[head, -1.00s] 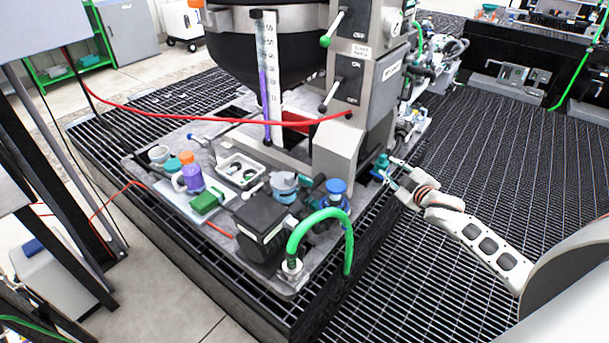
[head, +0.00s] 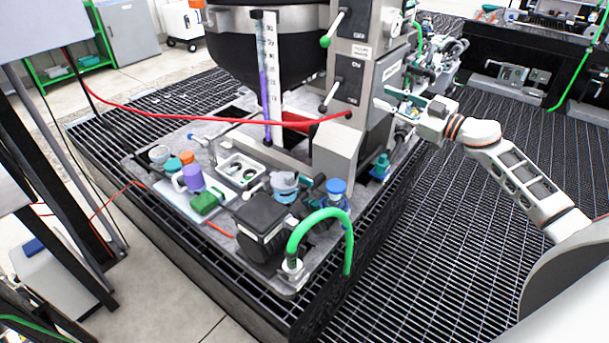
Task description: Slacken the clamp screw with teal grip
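A small part with a teal grip (head: 381,164) stands at the right edge of the grey base plate, by the foot of the column; it looks like the clamp screw, but is too small to be sure. My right gripper (head: 380,97) is above it, beside the right face of the column. Its fingers look apart with nothing seen between them, and it is clear of the teal grip. Whether a fingertip touches the fittings behind is hard to tell. My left gripper is not in view.
The grey column (head: 383,70) with levers stands just left of my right gripper. A red hose (head: 200,117) crosses to it. A green hose (head: 318,218), a black box (head: 262,222) and a purple bottle (head: 193,178) are on the plate. Dark grating (head: 450,260) at right is free.

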